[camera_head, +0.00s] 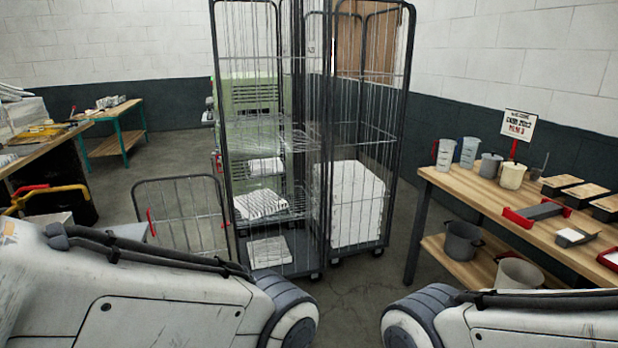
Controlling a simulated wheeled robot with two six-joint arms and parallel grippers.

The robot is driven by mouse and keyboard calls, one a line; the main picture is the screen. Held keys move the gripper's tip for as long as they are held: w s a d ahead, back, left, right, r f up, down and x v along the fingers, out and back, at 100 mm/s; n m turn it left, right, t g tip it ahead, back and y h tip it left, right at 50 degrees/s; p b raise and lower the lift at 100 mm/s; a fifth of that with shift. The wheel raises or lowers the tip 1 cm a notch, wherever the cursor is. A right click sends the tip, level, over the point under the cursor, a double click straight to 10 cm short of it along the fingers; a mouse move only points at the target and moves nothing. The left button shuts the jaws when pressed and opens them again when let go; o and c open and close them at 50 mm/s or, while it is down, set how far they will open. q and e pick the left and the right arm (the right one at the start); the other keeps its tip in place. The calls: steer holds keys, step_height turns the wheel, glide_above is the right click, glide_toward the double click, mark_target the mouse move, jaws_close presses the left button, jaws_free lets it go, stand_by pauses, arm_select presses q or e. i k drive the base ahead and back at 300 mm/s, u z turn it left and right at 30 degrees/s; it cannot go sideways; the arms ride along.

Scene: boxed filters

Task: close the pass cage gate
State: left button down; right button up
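Tall wire roll cages with dark frames stand in the middle of the view; the nearer left cage (213,75) has shelves with white folded stacks. A low wire gate panel (185,212) with a dark rounded frame stands out to the left of this cage, apparently swung open. A small red piece (151,222) shows on its left edge. My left arm covers the panel's lower part, and its hinge side is hard to make out. Both my arms come in at the bottom, but neither gripper is in view.
A wooden bench (500,210) with jugs, pots and trays stands at right. A workbench (45,145) with tools is at left, and a smaller table (115,145) stands behind. Some bare floor (355,290) shows between my arms.

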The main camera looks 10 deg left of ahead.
mark_target(133, 187)
steer(key=i, duration=1.3)
steer(key=u, duration=1.4)
steer(key=k, duration=0.55)
steer(key=z, duration=0.7)
steer(key=i, duration=1.45)
steer(key=u, duration=0.4)
steer(key=i, duration=0.5)
steer(key=u, duration=0.4)
